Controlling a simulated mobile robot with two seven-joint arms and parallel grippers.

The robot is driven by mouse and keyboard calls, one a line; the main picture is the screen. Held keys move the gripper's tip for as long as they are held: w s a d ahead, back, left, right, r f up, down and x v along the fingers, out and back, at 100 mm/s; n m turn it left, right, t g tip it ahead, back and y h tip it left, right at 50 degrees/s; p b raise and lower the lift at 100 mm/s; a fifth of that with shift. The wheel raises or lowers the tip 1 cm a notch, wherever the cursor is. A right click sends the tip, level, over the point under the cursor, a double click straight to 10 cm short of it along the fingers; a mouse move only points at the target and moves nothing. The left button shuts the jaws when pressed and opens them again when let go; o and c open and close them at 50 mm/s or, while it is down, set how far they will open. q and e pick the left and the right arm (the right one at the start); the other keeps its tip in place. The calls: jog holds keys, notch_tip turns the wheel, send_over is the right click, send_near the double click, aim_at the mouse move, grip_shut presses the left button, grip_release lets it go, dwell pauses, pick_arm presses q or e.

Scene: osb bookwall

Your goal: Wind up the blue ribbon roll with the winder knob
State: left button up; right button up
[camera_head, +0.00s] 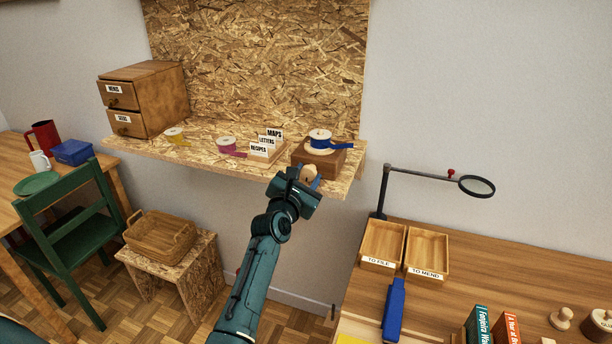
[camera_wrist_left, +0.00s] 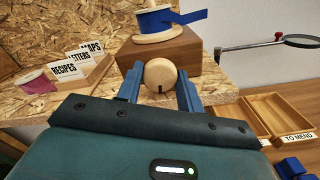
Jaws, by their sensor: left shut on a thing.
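The blue ribbon roll (camera_head: 320,138) sits on a white spool on top of a wooden winder box (camera_head: 319,155), at the right end of the OSB shelf. A loose blue ribbon tail points right. In the left wrist view the blue roll (camera_wrist_left: 166,20) stands above the box (camera_wrist_left: 158,56). The round wooden winder knob (camera_wrist_left: 160,75), with a dark mark at its lower edge, is at the front of the box. My left gripper (camera_wrist_left: 159,88) is shut on the knob, one blue finger on each side. My left gripper (camera_head: 307,178) partly hides the knob in the head view. My right gripper is not in view.
A card holder (camera_head: 267,147) with labelled cards stands left of the box, with pink (camera_head: 227,143) and yellow (camera_head: 175,133) ribbon rolls farther left. A magnifier (camera_head: 476,186) on an arm and wooden trays (camera_head: 427,252) are on the right desk.

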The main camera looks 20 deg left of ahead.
pick_arm(q)
jog(key=shift+m, duration=1.3)
jog(key=o, duration=1)
jog(key=shift+f, duration=0.1)
